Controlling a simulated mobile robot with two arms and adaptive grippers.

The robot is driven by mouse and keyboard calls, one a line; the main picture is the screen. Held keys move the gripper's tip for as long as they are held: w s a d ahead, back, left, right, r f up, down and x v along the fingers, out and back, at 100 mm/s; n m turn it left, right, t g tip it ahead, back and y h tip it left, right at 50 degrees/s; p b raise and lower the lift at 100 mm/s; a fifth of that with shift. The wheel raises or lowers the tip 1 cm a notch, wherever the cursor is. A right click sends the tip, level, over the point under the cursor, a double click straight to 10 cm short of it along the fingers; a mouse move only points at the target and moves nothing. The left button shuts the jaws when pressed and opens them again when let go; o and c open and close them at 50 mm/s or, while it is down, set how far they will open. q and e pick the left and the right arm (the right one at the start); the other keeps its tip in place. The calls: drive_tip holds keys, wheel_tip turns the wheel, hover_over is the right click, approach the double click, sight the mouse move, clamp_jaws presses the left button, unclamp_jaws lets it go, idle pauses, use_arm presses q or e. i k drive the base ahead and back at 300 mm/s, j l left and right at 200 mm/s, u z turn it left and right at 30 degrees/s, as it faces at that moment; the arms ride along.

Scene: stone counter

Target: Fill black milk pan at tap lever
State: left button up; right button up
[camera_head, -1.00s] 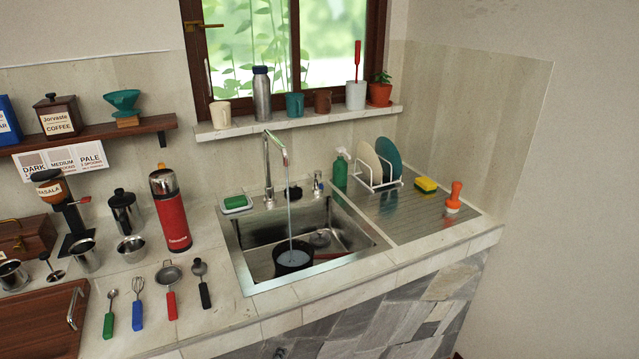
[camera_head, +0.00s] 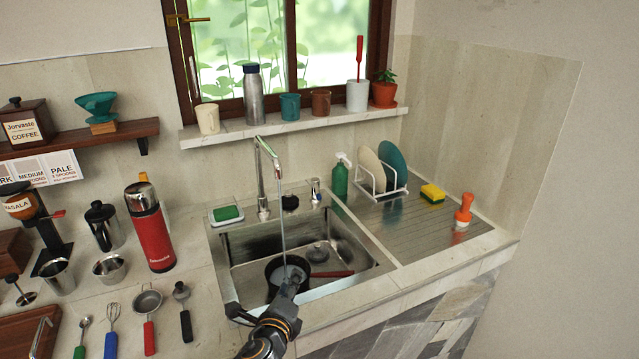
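The black milk pan (camera_head: 271,270) sits in the sink basin below the tap (camera_head: 264,172), its reddish handle (camera_head: 332,274) pointing right. A thin stream of water falls from the spout into the pan. My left gripper (camera_head: 289,284) is over the near edge of the pan and hides part of it. Its fingers are small and dark, so I cannot tell whether they are open or shut, or whether they touch the pan. A black fitting (camera_head: 290,202) and a silver fitting (camera_head: 315,188) stand behind the basin; which is the lever is unclear. My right gripper is not in view.
The metal sink (camera_head: 232,262) has a drainboard at right with a dish rack (camera_head: 381,190), yellow sponge (camera_head: 432,194) and orange brush (camera_head: 463,212). A green bottle (camera_head: 340,178) stands behind. A red flask (camera_head: 150,228) and several utensils crowd the left counter.

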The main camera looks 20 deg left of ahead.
sight(314, 181)
drive_tip(key=i+j, duration=0.25)
drive_tip(key=i, duration=0.3)
drive_tip(key=i+j, duration=0.2)
drive_tip(key=i, duration=0.3)
